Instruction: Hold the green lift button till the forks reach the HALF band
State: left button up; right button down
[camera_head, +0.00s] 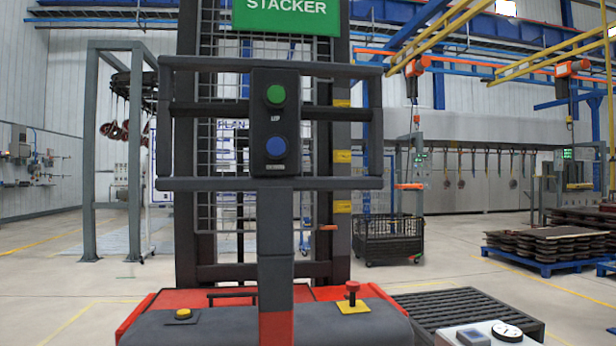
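The green lift button (275,95) is the upper button on a dark control box (275,122) at the middle of the stacker. A blue button (275,147) is below it. Three yellow bands sit up the right mast: upper (342,103), middle (342,156) and lower (342,207). Their lettering is too small to read, so I cannot tell which is HALF. A small orange mark (327,227) shows just below the lower band. I cannot make out the forks. Neither of my grippers is in view, and nothing covers the green button.
The stacker's red and dark body (190,330) fills the front, with a red knob (352,287) on a yellow plate. A dark slatted platform (470,308) is to its right. Open floor lies left.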

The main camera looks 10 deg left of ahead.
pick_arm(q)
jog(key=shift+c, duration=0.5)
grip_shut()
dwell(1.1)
